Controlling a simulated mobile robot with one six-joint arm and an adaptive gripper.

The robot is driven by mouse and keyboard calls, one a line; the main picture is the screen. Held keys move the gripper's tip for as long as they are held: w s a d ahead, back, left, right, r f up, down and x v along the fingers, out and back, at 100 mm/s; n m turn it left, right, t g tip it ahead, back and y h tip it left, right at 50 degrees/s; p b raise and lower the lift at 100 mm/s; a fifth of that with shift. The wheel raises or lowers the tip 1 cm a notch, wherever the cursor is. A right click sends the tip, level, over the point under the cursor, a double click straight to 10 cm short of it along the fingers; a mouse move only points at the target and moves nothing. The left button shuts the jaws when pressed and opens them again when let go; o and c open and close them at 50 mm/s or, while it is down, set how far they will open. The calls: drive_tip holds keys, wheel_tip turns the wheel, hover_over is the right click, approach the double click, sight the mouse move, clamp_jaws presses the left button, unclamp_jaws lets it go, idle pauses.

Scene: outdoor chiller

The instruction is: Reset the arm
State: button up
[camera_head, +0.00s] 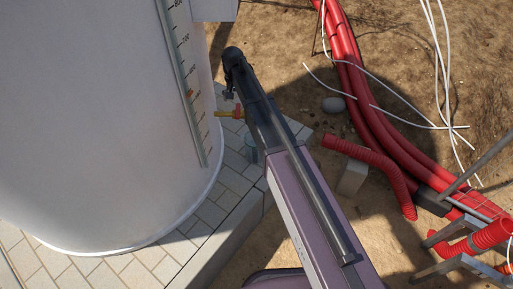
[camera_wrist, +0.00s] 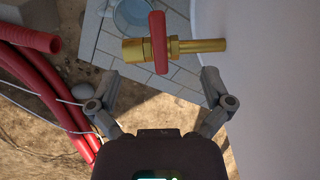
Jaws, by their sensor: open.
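My gripper (camera_wrist: 160,98) is open and empty in the wrist view, its two fingers spread apart. A brass valve (camera_wrist: 186,47) with a red lever handle (camera_wrist: 158,43) sticks out of the white tank (camera_wrist: 280,60) just beyond the fingertips. The lever lies across the valve body, and the fingers appear apart from it. In the head view my arm reaches out beside the tank (camera_head: 90,110), with my gripper (camera_head: 229,94) near the valve (camera_head: 238,112). The fingers are small and partly hidden there.
A bluish cup-like container (camera_head: 251,150) stands on the paved ledge (camera_head: 234,180) below the valve. Red corrugated pipes (camera_head: 370,120) and white cables (camera_head: 440,60) lie on the dirt to the right. A metal frame (camera_head: 465,245) stands at lower right. The tank closely bounds the left side.

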idle(0.4)
drive_tip(key=s+d+n, duration=0.1)
drive_tip(key=s+d, duration=2.2)
drive_tip(key=s, duration=0.4)
wheel_tip(320, 180, up, 16)
drive_tip(key=w+p, duration=0.1)
drive_tip(key=p, duration=1.5)
